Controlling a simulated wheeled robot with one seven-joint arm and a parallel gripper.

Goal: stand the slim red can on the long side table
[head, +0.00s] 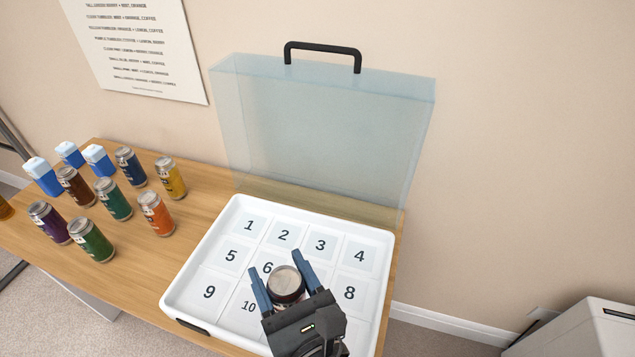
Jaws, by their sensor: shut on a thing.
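My gripper (279,268) is shut on a can (286,284), its two blue fingers on either side of it. I see mostly the can's silver top and a thin strip of dark side, so I cannot be sure of its colour or slimness. It looks upright, over the numbered white tray (204,243), near squares 6, 7 and 10. I cannot tell whether its base touches the tray. The can and gripper hide part of the squares around there. The tray rests on a long wooden table (204,202) along the wall.
Several cans, among them an orange can (155,214) and a green can (91,239), stand on the table's left with blue-and-white cartons (43,176). A clear raised lid (325,130) with a black handle stands behind the tray. A white cabinet (580,330) is at lower right.

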